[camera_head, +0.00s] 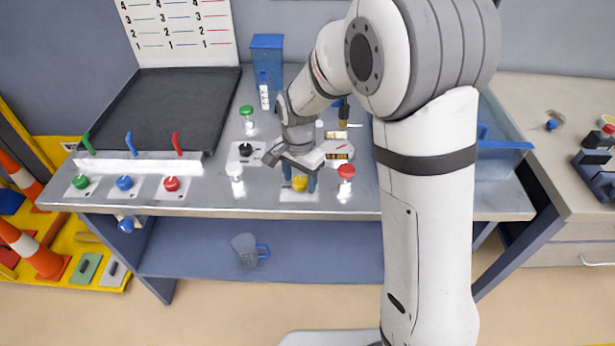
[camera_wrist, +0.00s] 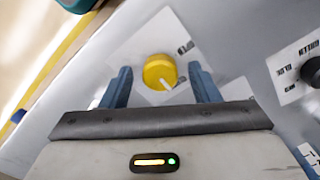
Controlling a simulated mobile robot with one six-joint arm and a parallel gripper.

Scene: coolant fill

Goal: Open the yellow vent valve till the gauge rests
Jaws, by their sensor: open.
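The yellow vent valve (camera_head: 300,183) is a round knob on a pale plate near the bench's front edge.
A red-capped bottle (camera_head: 346,180) stands close right of my gripper, a white one (camera_head: 235,178) to its left. A black knob (camera_head: 246,149) and a green-capped bottle (camera_head: 247,118) are behind. Green, blue and red valves (camera_head: 124,183) line the left front. A blue jug (camera_head: 248,250) is on the lower shelf.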

